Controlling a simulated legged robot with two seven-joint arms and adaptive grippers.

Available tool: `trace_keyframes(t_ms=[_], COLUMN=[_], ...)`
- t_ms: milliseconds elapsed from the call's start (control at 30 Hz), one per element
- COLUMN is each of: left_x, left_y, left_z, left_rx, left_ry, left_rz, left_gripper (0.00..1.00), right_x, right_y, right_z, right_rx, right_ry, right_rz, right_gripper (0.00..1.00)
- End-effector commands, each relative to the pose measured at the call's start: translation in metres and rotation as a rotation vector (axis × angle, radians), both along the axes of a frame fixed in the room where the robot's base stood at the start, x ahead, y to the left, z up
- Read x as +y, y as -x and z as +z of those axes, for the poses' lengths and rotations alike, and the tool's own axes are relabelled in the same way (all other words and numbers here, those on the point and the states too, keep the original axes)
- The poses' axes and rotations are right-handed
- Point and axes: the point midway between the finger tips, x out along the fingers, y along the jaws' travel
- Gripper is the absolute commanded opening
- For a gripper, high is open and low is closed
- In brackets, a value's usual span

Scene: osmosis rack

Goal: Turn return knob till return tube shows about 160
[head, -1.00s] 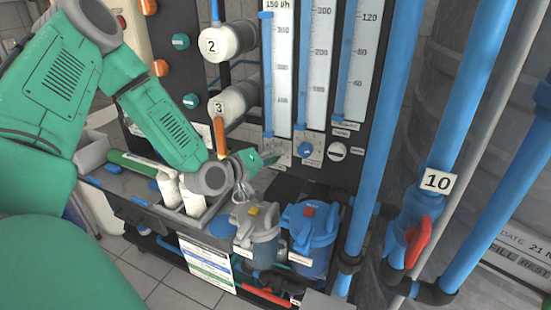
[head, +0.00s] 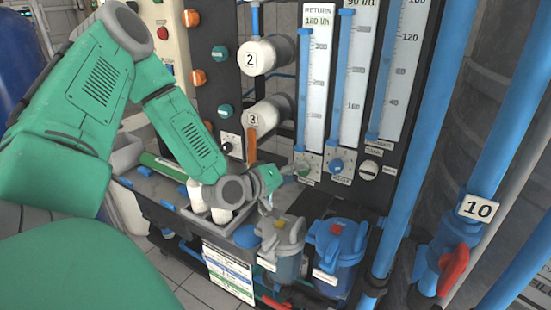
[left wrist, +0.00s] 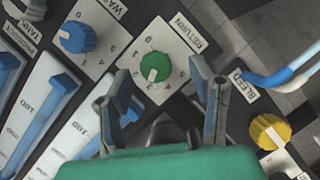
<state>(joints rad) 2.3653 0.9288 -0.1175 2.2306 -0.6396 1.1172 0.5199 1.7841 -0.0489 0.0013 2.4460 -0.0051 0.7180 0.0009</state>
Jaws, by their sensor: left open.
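The green return knob (left wrist: 155,67) sits on a white numbered dial marked RETURN in the left wrist view; in the head view the knob (head: 304,168) is small, under the leftmost tube. My left gripper (left wrist: 162,80) is open, its fingers on either side of the knob in the picture; contact cannot be told. In the head view the gripper (head: 283,178) is at the panel, just left of the knob. The return tube (head: 318,80) has a blue bar along its left side; the sign above it reads RETURN and about 160 l/h. My right gripper is not in view.
A blue knob (left wrist: 77,37) is beside the return dial, and a yellow knob (left wrist: 270,131) marked BLEED lies on the other side. Two lidded housings, one grey (head: 282,240) and one blue (head: 338,250), stand below the gripper. Blue pipes (head: 410,130) rise at right.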

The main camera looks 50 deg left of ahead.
Motion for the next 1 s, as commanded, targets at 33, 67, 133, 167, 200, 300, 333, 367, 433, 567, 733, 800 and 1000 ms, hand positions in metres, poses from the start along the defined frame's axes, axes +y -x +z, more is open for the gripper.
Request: trace_keyframes(t_ms=[33, 67, 133, 167, 200, 300, 333, 367, 433, 567, 733, 800, 1000], left_x=[0.001, 0.001, 0.002, 0.003, 0.003, 0.005, 0.005, 0.005, 0.006, 0.006, 0.006, 0.006, 0.006], left_y=[0.011, 0.018, 0.033, 0.040, 0.048, 0.065, 0.069, 0.073, 0.081, 0.091, 0.094, 0.094, 0.093], left_z=[0.003, 0.005, 0.008, 0.009, 0.010, 0.012, 0.014, 0.014, 0.015, 0.017, 0.018, 0.018, 0.018], left_rx=[0.000, -0.001, -0.001, 0.000, 0.000, 0.002, 0.001, 0.003, 0.002, 0.003, 0.002, 0.002, 0.003], left_ry=[0.004, 0.005, 0.004, 0.004, 0.006, 0.004, 0.005, 0.004, 0.003, 0.004, 0.004, 0.004, 0.004], left_rz=[0.002, 0.001, 0.001, 0.002, 0.002, 0.002, 0.002, 0.003, 0.001, 0.002, 0.002, 0.002, 0.002], left_gripper=[0.49, 0.49, 0.49, 0.49, 0.49, 0.49, 0.49, 0.49, 0.49, 0.49, 0.49, 0.49, 0.49], right_x=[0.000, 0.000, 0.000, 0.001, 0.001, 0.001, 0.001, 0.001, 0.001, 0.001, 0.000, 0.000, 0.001], right_y=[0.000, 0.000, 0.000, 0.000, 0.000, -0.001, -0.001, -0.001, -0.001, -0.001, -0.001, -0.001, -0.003], right_z=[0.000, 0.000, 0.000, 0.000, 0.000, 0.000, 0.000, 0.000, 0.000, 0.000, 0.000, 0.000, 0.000], right_rx=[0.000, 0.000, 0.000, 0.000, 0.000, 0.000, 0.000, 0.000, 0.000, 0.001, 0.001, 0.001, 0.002], right_ry=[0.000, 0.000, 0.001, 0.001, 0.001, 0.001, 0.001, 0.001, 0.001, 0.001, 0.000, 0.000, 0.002], right_rz=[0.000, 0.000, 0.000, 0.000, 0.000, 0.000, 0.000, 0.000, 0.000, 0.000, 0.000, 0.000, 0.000], right_gripper=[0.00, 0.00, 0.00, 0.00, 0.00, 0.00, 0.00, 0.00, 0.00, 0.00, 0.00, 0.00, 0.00])
